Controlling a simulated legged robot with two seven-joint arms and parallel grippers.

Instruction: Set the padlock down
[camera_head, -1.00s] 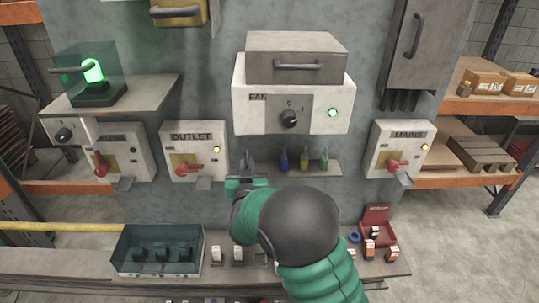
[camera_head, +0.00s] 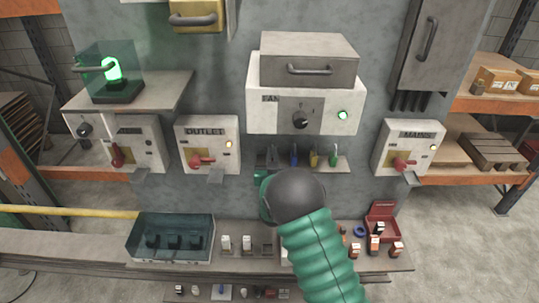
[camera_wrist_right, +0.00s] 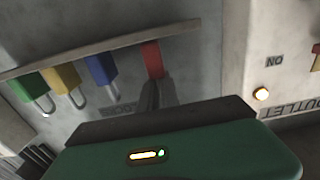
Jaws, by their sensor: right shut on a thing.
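My right gripper (camera_head: 270,160) reaches the small padlock shelf on the grey panel, at its left end. In the right wrist view its dark fingers (camera_wrist_right: 156,92) are shut on a red padlock (camera_wrist_right: 152,58), which lies against the shelf edge. In the head view the red padlock cannot be made out behind my gripper. A blue padlock (camera_head: 293,158), a yellow padlock (camera_head: 314,158) and a green padlock (camera_head: 333,157) hang in a row beside it. My left gripper is not in view.
The OUTLET box (camera_head: 207,145) is left of my gripper, the FAN box (camera_head: 302,112) above and the MAINS box (camera_head: 410,148) to the right. Below, a bench holds a clear bin (camera_head: 170,238), small parts and a red case (camera_head: 381,222).

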